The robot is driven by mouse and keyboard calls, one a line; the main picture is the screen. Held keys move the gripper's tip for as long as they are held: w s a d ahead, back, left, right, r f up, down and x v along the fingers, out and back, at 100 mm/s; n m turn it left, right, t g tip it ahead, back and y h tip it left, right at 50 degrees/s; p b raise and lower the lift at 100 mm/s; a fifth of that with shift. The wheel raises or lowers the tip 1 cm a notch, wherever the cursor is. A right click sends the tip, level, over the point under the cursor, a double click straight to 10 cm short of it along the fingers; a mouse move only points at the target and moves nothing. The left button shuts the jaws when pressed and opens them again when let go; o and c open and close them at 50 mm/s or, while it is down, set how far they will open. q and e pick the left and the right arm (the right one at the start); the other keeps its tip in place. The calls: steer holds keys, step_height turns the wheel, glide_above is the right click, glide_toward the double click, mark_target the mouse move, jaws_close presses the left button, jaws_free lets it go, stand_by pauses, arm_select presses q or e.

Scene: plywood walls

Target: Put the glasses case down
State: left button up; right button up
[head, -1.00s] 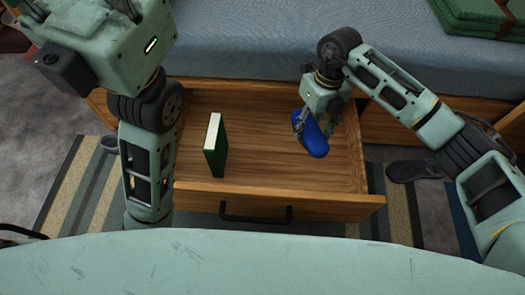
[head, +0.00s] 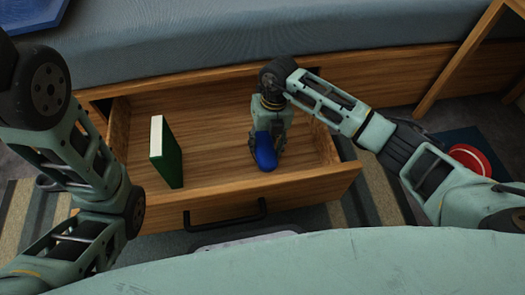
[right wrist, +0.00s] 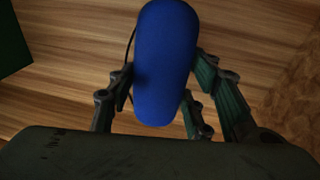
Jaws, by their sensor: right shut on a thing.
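The blue glasses case (head: 265,153) is in my right gripper (head: 268,140), inside the open wooden drawer, in its right part. In the right wrist view the case (right wrist: 165,60) stands lengthwise between the two fingers (right wrist: 168,95), with wood grain behind it. I cannot tell whether the case touches the drawer floor. My left arm shows at the left of the head view, but its gripper is out of view.
A green book (head: 166,153) stands upright in the left part of the drawer (head: 210,115). Bare drawer floor lies between book and case. The drawer front has a black handle (head: 225,216). A bed (head: 240,40) is behind. A red round thing (head: 470,160) lies at the right.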

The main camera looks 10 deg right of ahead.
mark_target(265, 150)
step_height(265, 150, down, 4)
steer(key=shift+r+b, duration=0.2)
steer(key=shift+b, duration=0.95)
steer(key=shift+r, duration=0.15)
steer(key=o, duration=1.2)
